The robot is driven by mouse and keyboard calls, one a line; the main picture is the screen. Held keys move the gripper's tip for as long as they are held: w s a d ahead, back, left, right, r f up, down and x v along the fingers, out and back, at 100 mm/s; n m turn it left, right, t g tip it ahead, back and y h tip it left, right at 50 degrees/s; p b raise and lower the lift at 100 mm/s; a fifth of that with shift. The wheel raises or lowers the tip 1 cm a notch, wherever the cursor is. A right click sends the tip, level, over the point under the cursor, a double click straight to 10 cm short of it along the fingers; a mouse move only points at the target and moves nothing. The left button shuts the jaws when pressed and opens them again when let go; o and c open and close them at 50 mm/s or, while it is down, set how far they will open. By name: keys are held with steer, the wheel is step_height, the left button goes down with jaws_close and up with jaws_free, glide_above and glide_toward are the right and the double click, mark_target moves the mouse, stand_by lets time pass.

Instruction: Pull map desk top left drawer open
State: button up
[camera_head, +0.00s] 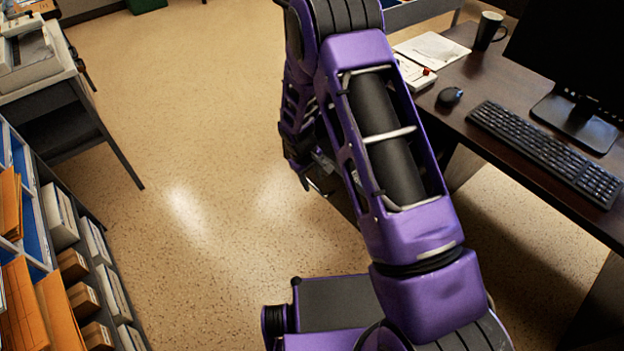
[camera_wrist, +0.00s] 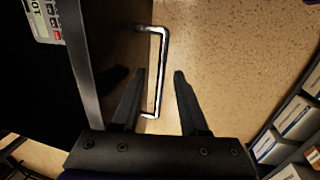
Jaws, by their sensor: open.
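In the wrist view, a silver bar handle (camera_wrist: 162,65) stands out from a dark brown front (camera_wrist: 120,45), which is in shadow. I cannot tell from this view whether the drawer is shut. My gripper (camera_wrist: 160,72) is open, with its two black fingers on either side of the handle bar. The left finger is on the side of the dark front, and the right finger is over the floor side. I cannot tell whether either finger touches the bar. In the head view my arm hides the handle and most of my gripper.
A dark wooden desk (camera_head: 470,75) holds a keyboard (camera_head: 545,150), mouse (camera_head: 450,96), mug (camera_head: 489,30) and monitor (camera_head: 575,50). Shelves with boxes and envelopes (camera_head: 40,305) line the left. The speckled floor (camera_head: 190,130) between is clear.

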steer(key=shift+r, duration=0.1)
step_height(320, 180, up, 17)
steer(key=s+a+p, duration=0.2)
steer(key=shift+a+p, duration=0.3)
steer(key=shift+a, duration=0.1)
